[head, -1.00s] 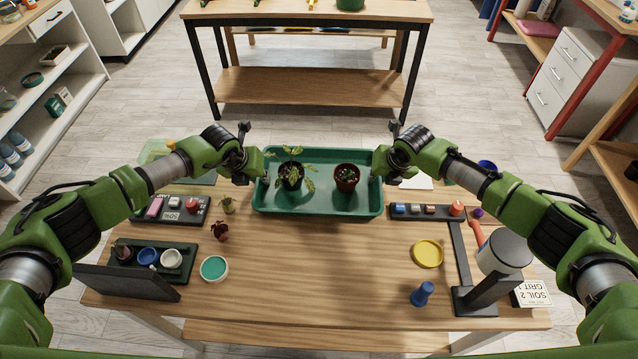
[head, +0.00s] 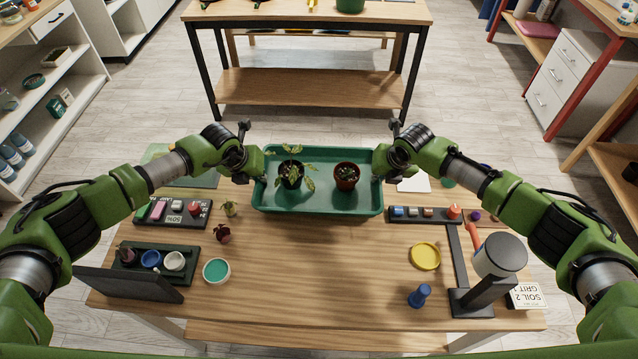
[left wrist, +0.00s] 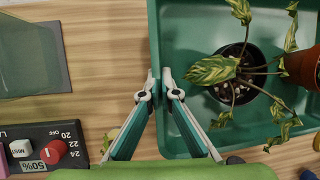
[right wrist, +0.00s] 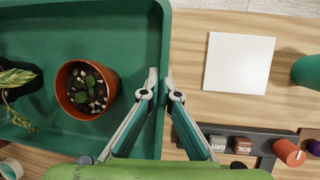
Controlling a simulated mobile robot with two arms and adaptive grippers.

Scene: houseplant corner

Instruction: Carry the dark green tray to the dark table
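The dark green tray (head: 318,208) is in the middle of the head view, level, over the back part of the wooden bench. A leafy plant in a black pot (head: 291,177) and a small plant in a terracotta pot (head: 346,178) stand upright in it. My left gripper (left wrist: 160,73) is shut on the tray's left wall, and my right gripper (right wrist: 161,73) is shut on its right wall. The tray seems a little above the bench; the gap is not clear. I see no table with a dark top.
The wooden bench (head: 330,285) holds a dark control strip (head: 172,213), a small pot rack (head: 155,262), a teal dish (head: 217,271), a yellow dish (head: 425,256) and a lamp-like stand (head: 499,255). A wood-topped table with black legs (head: 310,14) stands beyond, across open floor (head: 150,100).

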